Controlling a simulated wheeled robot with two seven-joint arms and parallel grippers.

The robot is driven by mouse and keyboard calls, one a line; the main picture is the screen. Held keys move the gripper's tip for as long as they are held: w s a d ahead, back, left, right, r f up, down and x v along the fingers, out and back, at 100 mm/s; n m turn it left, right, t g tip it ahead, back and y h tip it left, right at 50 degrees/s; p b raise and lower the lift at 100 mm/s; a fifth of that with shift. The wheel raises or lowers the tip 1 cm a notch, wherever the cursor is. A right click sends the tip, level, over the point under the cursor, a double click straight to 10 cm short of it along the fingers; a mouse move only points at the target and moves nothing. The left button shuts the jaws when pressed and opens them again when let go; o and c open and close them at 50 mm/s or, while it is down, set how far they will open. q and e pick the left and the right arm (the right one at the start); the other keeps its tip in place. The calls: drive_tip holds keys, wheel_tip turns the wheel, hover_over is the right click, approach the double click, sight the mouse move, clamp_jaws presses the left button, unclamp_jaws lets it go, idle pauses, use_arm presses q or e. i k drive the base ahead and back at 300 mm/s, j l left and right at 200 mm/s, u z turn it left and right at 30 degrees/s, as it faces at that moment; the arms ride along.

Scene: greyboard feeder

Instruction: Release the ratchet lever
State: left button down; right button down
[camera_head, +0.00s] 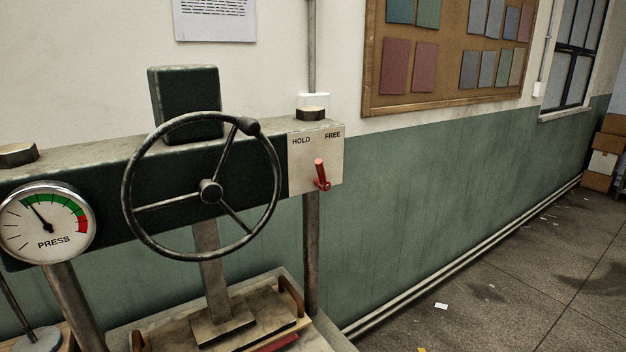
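The red ratchet lever (319,170) is on a pale plate (305,170) at the right end of the press beam. The plate is marked HOLD at its left and FREE at its right. The lever stands nearly upright, its top leaning slightly left, below the gap between the two words. I cannot tell for sure which setting it is in. Neither of my grippers is in view.
A dark handwheel (211,190) with a knob is left of the lever plate. A PRESS gauge (46,222) is further left, its needle toward upper left. A steel column (311,250) stands below the plate. Floor at right is mostly clear; boxes (603,160) stand far right.

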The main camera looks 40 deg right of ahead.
sight(322, 183)
drive_tip(key=l+z, duration=0.1)
drive_tip(key=z, duration=1.2)
